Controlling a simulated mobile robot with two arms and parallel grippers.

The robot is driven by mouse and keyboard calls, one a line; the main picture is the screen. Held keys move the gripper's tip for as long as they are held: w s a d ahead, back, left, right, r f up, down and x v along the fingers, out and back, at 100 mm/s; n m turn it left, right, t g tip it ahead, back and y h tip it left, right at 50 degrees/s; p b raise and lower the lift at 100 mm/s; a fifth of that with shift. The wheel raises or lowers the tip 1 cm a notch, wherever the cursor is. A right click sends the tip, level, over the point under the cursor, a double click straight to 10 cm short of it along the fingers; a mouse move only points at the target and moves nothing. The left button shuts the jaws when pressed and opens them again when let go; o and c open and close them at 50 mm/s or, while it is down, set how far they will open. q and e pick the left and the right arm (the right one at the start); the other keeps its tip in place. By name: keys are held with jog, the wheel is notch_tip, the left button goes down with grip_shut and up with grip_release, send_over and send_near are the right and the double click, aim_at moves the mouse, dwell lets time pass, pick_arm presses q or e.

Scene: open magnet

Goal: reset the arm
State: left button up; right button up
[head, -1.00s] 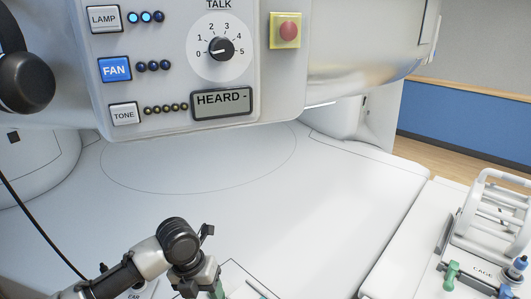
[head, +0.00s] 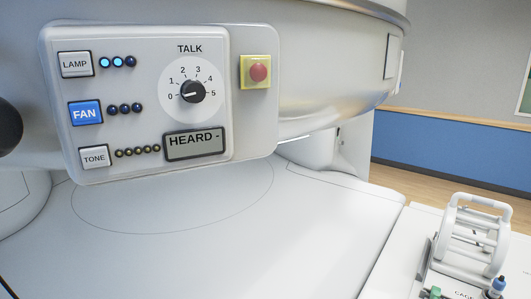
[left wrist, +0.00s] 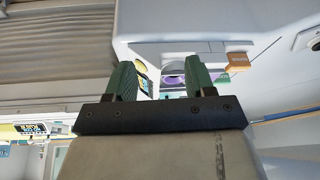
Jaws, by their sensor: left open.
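My left gripper (left wrist: 158,80) shows in the left wrist view, with two green fingers standing apart on a dark mount. The gap between them is empty, so it is open. Beyond the fingers are white curved housings and a small recess with purple in it, too small to make out. No part of my left arm shows in the head view now. My right gripper is in neither view.
A control panel (head: 140,140) with TALK dial (head: 193,91), red button (head: 258,72) and HEARD display (head: 194,144) hangs over a white surface (head: 250,250). A white cage (head: 472,235) stands at the lower right. The surface's middle is clear.

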pick_arm(q)
jog(key=s+a+f+n+y, duration=0.1)
jog(key=s+a+n, duration=0.2)
jog(key=n, duration=0.1)
notch_tip(320, 180, down, 27)
jog(key=s+g, duration=0.2)
jog(key=s+a+f, duration=0.2)
jog(key=s+f, duration=1.2)
jog(key=s, duration=0.1)
jog(key=shift+s+a+f+g, duration=0.2)
jog(key=shift+a+f+g, duration=0.1)
jog(key=shift+a+g, duration=0.1)
jog(key=shift+c, duration=1)
jog(key=shift+w, duration=0.15)
